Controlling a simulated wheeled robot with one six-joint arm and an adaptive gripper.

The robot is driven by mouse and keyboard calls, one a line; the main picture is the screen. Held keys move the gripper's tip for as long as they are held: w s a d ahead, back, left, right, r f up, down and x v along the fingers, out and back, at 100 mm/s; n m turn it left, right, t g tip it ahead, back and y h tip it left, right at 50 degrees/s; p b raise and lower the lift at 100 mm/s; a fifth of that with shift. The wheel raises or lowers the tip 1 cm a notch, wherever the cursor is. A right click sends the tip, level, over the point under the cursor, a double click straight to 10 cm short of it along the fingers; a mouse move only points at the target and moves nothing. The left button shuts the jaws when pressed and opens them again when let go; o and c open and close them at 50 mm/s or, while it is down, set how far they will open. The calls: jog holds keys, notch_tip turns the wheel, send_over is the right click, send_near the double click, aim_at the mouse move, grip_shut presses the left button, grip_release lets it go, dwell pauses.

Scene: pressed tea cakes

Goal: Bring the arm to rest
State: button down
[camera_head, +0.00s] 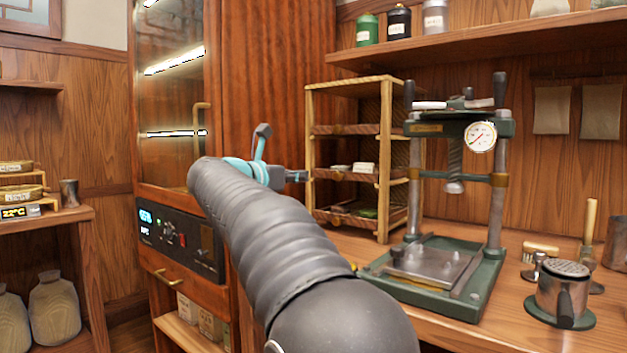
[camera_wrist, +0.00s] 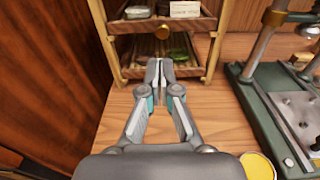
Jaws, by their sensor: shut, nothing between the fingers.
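My gripper (camera_wrist: 160,72) shows in the wrist view with its two fingers together and nothing between them. It points toward the wooden shelf rack (camera_wrist: 214,60), above the counter. In the head view my arm reaches up from the lower middle, and the gripper end (camera_head: 300,176) shows partly, in front of the rack (camera_head: 385,150); most of the gripper is hidden behind the arm.
A green press (camera_head: 470,305) with a gauge (camera_head: 480,137) stands on the counter right of the rack. A metal pot (camera_head: 562,290) is farther right. A tall cabinet (camera_head: 172,100) with a glass door stands left. Bare wooden counter (camera_wrist: 210,125) lies below my gripper.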

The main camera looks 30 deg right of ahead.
jog(key=shift+v, duration=1.25)
